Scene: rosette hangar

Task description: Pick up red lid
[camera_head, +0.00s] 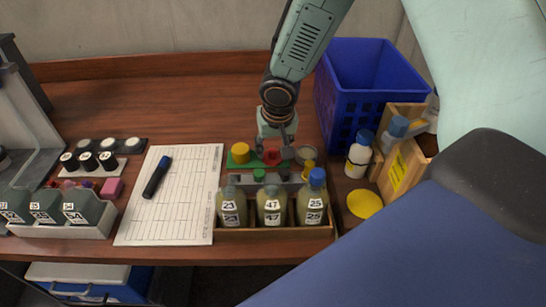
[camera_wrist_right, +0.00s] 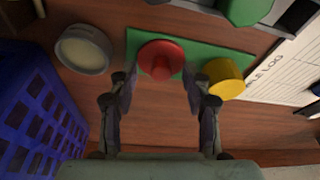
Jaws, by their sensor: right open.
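The red lid (camera_head: 272,157) sits on a green mat (camera_head: 253,165) behind the rack of bottles. In the right wrist view the red lid (camera_wrist_right: 160,60) is round with a raised centre and lies on the green mat (camera_wrist_right: 208,55). My right gripper (camera_head: 275,147) is directly above and behind the lid in the head view, partly covering it. My left gripper is not in view.
A yellow cap (camera_head: 240,153) stands left of the lid and a grey round cap (camera_head: 307,154) to its right. A wooden rack (camera_head: 275,234) of bottles stands in front. A blue basket (camera_head: 335,100) is at right. A log sheet (camera_head: 180,200) lies left.

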